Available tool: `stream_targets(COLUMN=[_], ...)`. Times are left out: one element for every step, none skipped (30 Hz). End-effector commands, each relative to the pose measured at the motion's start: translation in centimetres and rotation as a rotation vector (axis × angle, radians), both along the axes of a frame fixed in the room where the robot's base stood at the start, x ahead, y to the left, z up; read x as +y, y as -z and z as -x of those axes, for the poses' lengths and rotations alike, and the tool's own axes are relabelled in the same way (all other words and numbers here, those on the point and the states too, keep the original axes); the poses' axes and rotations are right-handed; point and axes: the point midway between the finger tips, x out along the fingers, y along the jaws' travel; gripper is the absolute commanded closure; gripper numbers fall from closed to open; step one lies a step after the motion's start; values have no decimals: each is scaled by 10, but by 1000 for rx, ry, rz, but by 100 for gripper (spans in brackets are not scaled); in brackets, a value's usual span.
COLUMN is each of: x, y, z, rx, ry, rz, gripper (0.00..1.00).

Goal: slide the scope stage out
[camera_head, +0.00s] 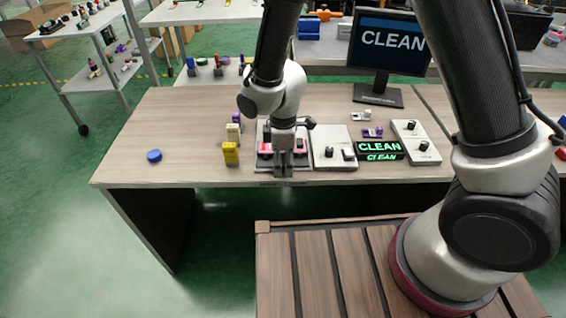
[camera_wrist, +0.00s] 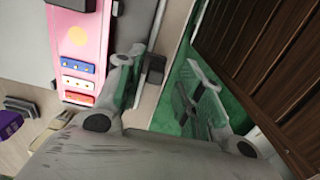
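The scope stage appears to be the pink fixture on a grey base, partly hidden behind my gripper on the desk in the head view; its pink part (camera_head: 264,148) shows at the left. In the wrist view a pink panel (camera_wrist: 78,45) with blue and red strips lies at the upper left. A small dark block (camera_wrist: 155,69) sticks out past the desk side of it. My gripper (camera_head: 283,172) points down at the front edge of the fixture. In the wrist view my gripper (camera_wrist: 163,88) has its fingers spread, with the dark block between them, closer to the left finger. Contact cannot be told.
A yellow block (camera_head: 231,154) stands just left of the fixture. A grey panel with knobs (camera_head: 333,148) and a green CLEAN display (camera_head: 379,150) stand to the right. A blue disc (camera_head: 154,156) lies at the left, with bare desk around it. A monitor (camera_head: 390,42) stands behind.

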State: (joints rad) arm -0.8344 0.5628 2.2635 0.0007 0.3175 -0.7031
Motion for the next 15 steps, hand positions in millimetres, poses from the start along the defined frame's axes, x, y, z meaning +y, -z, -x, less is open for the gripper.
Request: stream_targets(x=[1,1,1,1,1,1,2,1,1,1,1,2,1,1,1], y=[-4,-8,-14,-19,-25,-34,-41,-48,-57,-64,-71,-79,-85,-91,-97], z=[-1,-1,-1,-1,-1,-1,-1,-1,-1,-1,-1,-1,-1,0,0], rx=[-2,-3,-4,-3,-4,-4,-5,-4,-4,-5,-4,-4,-3,-4,-3], ry=[0,0,0,0,0,0,0,0,0,0,0,0,0,0,0], rz=[-2,-3,-4,-4,-5,-5,-6,-5,-5,-5,-4,-5,-4,-4,-4], gripper=[62,62,62,62,62,62,62,62,62,62,62,62,62,62,62])
